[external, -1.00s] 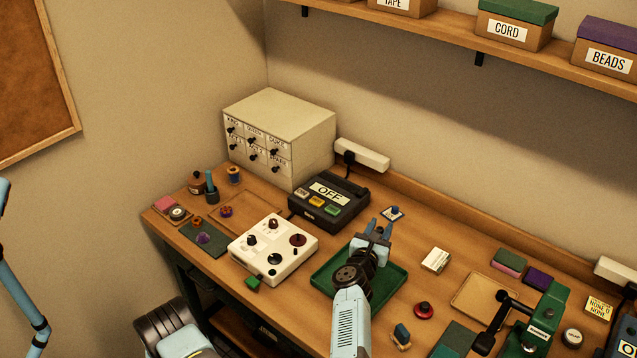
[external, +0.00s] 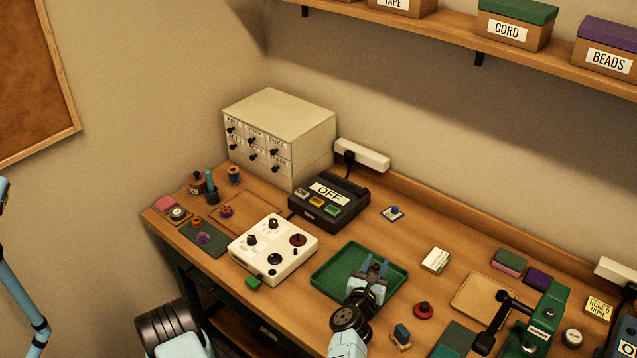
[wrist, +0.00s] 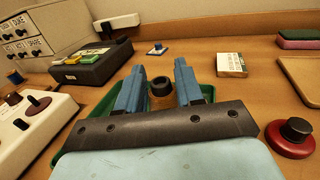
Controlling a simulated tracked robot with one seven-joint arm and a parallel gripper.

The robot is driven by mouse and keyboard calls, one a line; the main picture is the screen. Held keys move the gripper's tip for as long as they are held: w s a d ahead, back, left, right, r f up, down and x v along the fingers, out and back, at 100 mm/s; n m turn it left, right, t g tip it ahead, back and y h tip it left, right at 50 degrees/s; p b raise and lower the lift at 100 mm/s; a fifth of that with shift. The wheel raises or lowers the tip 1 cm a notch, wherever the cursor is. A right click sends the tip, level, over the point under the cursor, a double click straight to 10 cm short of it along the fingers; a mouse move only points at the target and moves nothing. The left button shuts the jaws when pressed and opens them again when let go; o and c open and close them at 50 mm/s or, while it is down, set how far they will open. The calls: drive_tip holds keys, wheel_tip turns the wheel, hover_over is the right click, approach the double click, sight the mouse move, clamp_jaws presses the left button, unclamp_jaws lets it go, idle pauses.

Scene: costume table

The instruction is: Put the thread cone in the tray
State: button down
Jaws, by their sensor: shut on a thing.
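The green tray (external: 328,284) lies on the table in the middle of the external view. Its green edge also shows beside my gripper in the wrist view (wrist: 98,112). My gripper (external: 374,263) is over the tray, with its fingers pointing to the back of the table. It is shut on a small brown thing with a dark round top (wrist: 162,88), seemingly the thread cone. The thing's lower part is hidden by my gripper in the wrist view. I cannot tell whether it touches the tray floor.
A white control box (external: 273,250) stands left of the tray, with a dark switch box (external: 329,203) behind it.

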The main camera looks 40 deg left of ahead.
drive_tip(key=shift+f, duration=0.6)
drive_tip(key=shift+f, duration=0.1)
drive_tip(key=c, duration=0.7)
unclamp_jaws()
drive_tip(key=v, duration=1.2)
